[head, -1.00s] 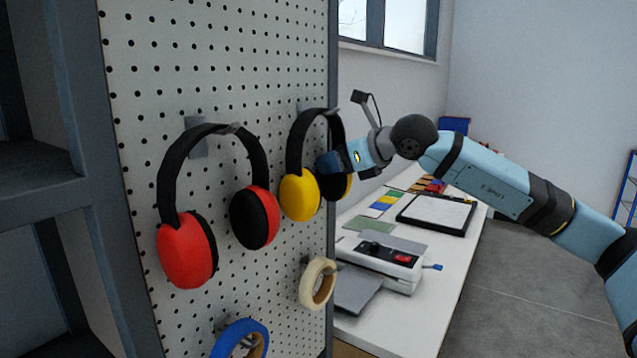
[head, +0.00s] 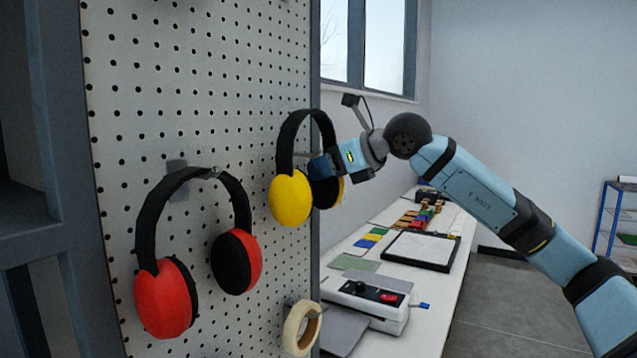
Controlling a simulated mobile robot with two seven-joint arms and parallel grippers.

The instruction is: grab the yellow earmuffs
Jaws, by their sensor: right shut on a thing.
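The yellow earmuffs (head: 291,199), with a black headband, are in front of the pegboard near its right edge in the head view. My right gripper (head: 322,168) comes in from the right and is shut on them at the right side, by the headband and the right ear cup. Its fingertips are partly hidden by the earmuffs. The headband top appears raised above the hook behind it. My left gripper is not in view.
Red earmuffs (head: 166,297) hang on the pegboard (head: 240,60) to the left. A cream tape roll (head: 301,328) hangs below. A white table (head: 408,295) to the right holds a laminator (head: 366,303) and a black-framed board (head: 420,250).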

